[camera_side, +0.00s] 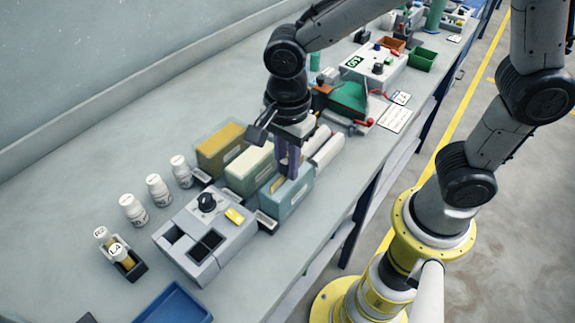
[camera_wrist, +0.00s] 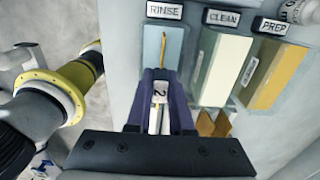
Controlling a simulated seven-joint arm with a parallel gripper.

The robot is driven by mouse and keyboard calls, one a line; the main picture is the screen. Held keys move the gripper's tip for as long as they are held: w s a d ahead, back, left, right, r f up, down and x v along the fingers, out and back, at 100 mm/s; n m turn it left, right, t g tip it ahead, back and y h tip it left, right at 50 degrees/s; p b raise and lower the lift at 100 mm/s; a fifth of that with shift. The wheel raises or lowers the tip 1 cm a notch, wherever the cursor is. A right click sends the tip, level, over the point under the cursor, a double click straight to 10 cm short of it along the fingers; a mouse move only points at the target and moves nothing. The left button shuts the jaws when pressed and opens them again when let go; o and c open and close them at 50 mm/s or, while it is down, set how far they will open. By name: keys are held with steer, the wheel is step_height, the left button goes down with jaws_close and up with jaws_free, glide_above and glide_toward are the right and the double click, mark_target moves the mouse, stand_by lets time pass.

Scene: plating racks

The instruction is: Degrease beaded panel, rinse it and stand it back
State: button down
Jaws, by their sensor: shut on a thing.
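My gripper (camera_side: 289,172) points down at the pale blue RINSE tank (camera_side: 290,197). In the wrist view, its purple fingers (camera_wrist: 161,76) are shut on a thin copper-coloured panel (camera_wrist: 163,52), seen edge-on within the RINSE tank's (camera_wrist: 151,38) outline. The panel's lower part is hidden, and I cannot make out any beads on it. A white piece marked 2 (camera_wrist: 158,93) shows between the fingers. The cream CLEAN tank (camera_wrist: 228,68) and amber PREP tank (camera_wrist: 273,78) stand alongside; the side view also shows the CLEAN tank (camera_side: 249,170) and PREP tank (camera_side: 220,147).
Brown panels (camera_wrist: 213,123) stand close to the CLEAN tank. A grey control box (camera_side: 205,232) with a black knob and several white bottles (camera_side: 158,189) stand on the near side. A green-topped device (camera_side: 348,100) is beyond. The bench's left part is clear.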

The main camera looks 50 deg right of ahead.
steer(key=shift+r, duration=3.8)
steer(key=shift+d+f+n, duration=0.1)
steer(key=shift+d+n, duration=0.05)
steer(key=shift+n, duration=0.65)
steer(key=w+d+m, duration=0.1)
steer(key=d, duration=1.3)
steer(key=shift+w+m, duration=0.3)
steer(key=shift+w, duration=0.05)
steer(key=shift+d+f, duration=0.1)
steer(key=shift+f, duration=0.1)
steer(key=shift+f, duration=4.05)
